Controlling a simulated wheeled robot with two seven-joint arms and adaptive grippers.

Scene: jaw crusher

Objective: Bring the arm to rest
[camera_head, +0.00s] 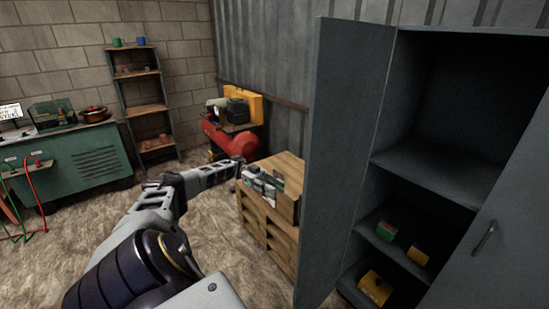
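My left arm (145,235) comes in from the lower left and reaches out toward the middle of the view. My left gripper (238,161) is at its far end, small and dark, beside the upper left corner of a wooden pallet stack (265,225). I cannot tell whether its fingers are open or shut, nor whether it touches the stack. I see nothing clearly held in it. My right gripper is not in view.
A grey cabinet (440,170) stands at right, its left door (345,150) swung open; small boxes (387,231) lie on its shelves. Grey-and-white items (262,183) sit on the pallet stack. A red compressor (232,140), shelf rack (146,108) and green bench (85,160) stand behind. Floor between is clear.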

